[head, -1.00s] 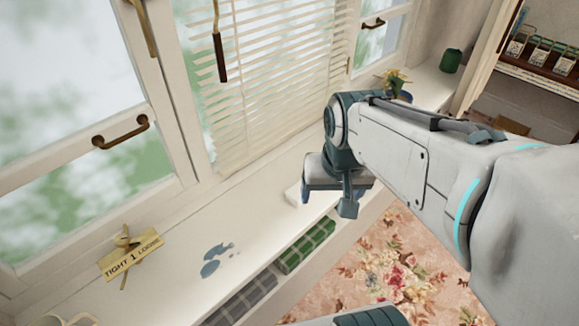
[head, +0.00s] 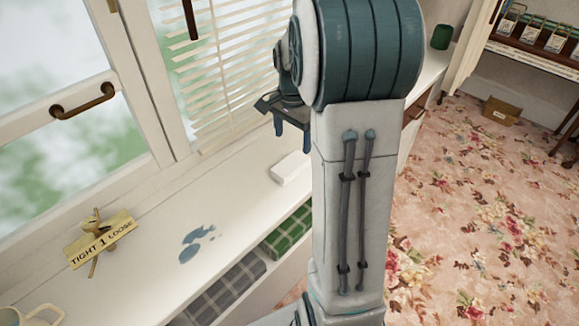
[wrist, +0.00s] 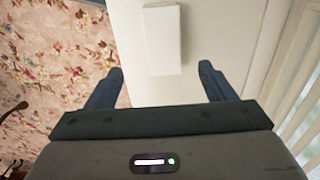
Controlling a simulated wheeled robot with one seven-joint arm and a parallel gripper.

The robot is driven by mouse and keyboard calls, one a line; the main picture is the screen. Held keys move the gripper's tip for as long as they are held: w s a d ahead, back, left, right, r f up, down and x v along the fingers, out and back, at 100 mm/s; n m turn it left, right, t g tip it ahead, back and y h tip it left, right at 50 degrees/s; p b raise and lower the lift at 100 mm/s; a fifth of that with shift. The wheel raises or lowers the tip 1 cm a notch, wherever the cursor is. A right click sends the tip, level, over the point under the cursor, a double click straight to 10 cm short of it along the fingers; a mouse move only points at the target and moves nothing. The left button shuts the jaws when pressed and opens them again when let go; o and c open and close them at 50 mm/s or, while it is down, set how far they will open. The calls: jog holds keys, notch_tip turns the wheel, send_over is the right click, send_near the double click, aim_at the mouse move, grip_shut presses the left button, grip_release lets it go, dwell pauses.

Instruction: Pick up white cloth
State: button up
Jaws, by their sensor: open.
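The white cloth (head: 290,168) is a small, flat, folded block lying on the white window sill (head: 140,262), just left of my arm in the head view. In the wrist view the cloth (wrist: 153,40) lies ahead of the fingertips, near the top edge and roughly midway between them. My gripper (head: 292,125) is above the sill, higher than the cloth and apart from it. In the wrist view my gripper (wrist: 161,72) has its two blue fingers spread wide with nothing between them. My arm hides part of the sill to the right.
A blue puddle (head: 195,243) and a "TIGHT 1 LOOSE" sign (head: 100,241) are on the sill to the left. A mug (head: 32,315) stands at the near left. Blinds (head: 225,85) hang close behind my gripper. Folded plaid cloths (head: 288,232) sit in the shelf below.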

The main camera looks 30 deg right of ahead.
aim_at(291, 163)
notch_tip(291, 163, down, 6)
jog(key=shift+a+r, duration=0.1)
jog(key=shift+r, duration=0.15)
jog(key=f, duration=0.5)
jog(key=shift+w, duration=0.3)
jog(key=c, duration=1.1)
